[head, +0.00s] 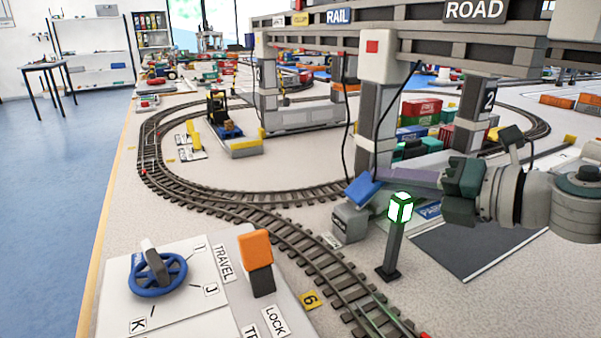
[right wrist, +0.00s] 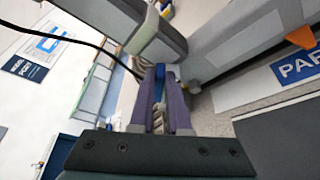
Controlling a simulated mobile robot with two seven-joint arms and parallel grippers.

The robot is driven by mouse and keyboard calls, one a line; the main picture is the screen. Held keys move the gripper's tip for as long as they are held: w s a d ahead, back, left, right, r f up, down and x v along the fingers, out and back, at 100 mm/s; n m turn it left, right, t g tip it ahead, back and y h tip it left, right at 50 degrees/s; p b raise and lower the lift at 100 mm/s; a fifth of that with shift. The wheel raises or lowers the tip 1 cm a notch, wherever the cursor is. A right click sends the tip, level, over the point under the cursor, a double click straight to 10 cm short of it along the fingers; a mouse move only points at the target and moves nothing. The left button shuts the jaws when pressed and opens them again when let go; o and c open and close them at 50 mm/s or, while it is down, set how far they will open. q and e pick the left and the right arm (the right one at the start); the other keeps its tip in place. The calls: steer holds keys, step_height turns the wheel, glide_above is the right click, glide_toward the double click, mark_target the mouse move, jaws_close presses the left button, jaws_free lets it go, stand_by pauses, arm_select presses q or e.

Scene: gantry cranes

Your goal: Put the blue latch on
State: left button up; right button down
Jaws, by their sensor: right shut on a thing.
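The blue latch (head: 362,190) is a tilted blue piece at the top of a small grey box (head: 350,223) by the crane leg. My right gripper (head: 384,179) reaches in from the right, its purple fingers shut on the latch. In the right wrist view the latch (right wrist: 159,82) is a thin blue strip between the purple fingers. I cannot tell how the latch joins the box. My left gripper is not in view.
A post with a lit green lamp (head: 400,208) stands just in front of my right gripper. The crane leg (head: 378,115) and hanging black cables are close behind. Curved track (head: 290,238) runs at left. A control panel (head: 195,300) with a blue wheel (head: 157,278) and an orange-topped lever (head: 257,262) is in front.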

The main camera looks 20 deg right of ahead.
steer(key=shift+d+f+m+b, duration=0.15)
steer(key=shift+f+m+b, duration=0.25)
steer(key=shift+b, duration=0.35)
steer(key=f+m+b, duration=0.1)
steer(key=b, duration=0.1)
steer(key=d+m+t+y+b, duration=0.1)
steer(key=b, duration=0.1)
steer(key=shift+f+m, duration=0.4)
steer(key=shift+w+d+f+m+t+y+b, duration=0.15)
steer(key=shift+f+m+t+y+b, duration=0.35)
steer(key=shift+m+b, duration=0.85)
steer(key=c, duration=0.9)
jaws_free()
steer(key=shift+d+f, duration=0.1)
steer(key=shift+f, duration=0.1)
